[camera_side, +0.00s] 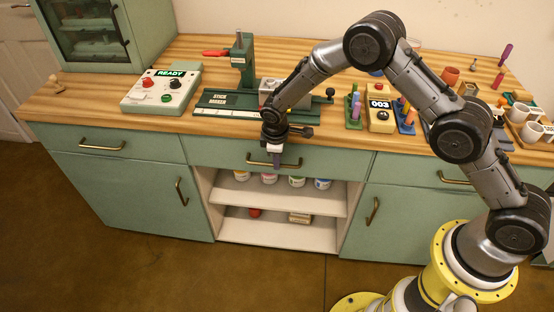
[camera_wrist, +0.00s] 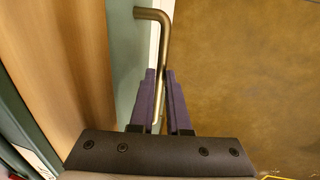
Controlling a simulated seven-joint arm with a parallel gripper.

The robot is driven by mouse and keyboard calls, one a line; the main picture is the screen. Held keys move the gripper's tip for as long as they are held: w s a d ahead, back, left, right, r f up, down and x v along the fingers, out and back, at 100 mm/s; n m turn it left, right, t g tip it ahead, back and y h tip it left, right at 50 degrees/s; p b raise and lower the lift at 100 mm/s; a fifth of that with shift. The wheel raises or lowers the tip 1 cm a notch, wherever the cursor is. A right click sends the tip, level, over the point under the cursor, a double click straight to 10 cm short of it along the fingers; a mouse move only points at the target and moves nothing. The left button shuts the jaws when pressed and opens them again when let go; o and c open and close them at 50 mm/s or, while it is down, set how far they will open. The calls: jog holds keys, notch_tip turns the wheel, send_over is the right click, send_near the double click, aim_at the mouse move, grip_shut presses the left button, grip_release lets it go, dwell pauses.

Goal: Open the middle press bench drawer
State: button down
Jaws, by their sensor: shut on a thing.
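The middle drawer (camera_side: 335,161) is the green front under the bench top, above the open shelves. It looks flush with the bench. Its brass bar handle (camera_side: 257,162) runs sideways across it. My gripper (camera_side: 278,164) points down in front of the drawer, with its fingers at the handle. In the wrist view, my gripper (camera_wrist: 161,80) has its purple-grey fingers shut on the handle (camera_wrist: 163,45), one on each side of the bar. One bent end of the handle shows beyond the fingertips; the part nearer the palm is partly hidden by the fingers.
Green drawers with brass handles flank it on the left (camera_side: 100,145) and right (camera_side: 452,180). Paint jars (camera_side: 297,181) stand on the upper shelf below. On the wooden top are a control box marked READY (camera_side: 160,95), a green press (camera_side: 242,60) and a counter (camera_side: 380,106). Open floor lies in front.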

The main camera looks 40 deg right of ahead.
jog(key=s+a, duration=2.2)
jog(key=shift+s+a, duration=0.1)
jog(key=c, duration=0.9)
grip_release()
jog(key=r, duration=0.4)
jog(key=s+a+r, duration=0.1)
jog(key=r, duration=0.4)
jog(key=s+r, duration=0.1)
jog(key=r, duration=0.3)
jog(key=shift+a+r, duration=0.35)
jog(key=shift+a, duration=0.05)
jog(key=shift+w, duration=0.1)
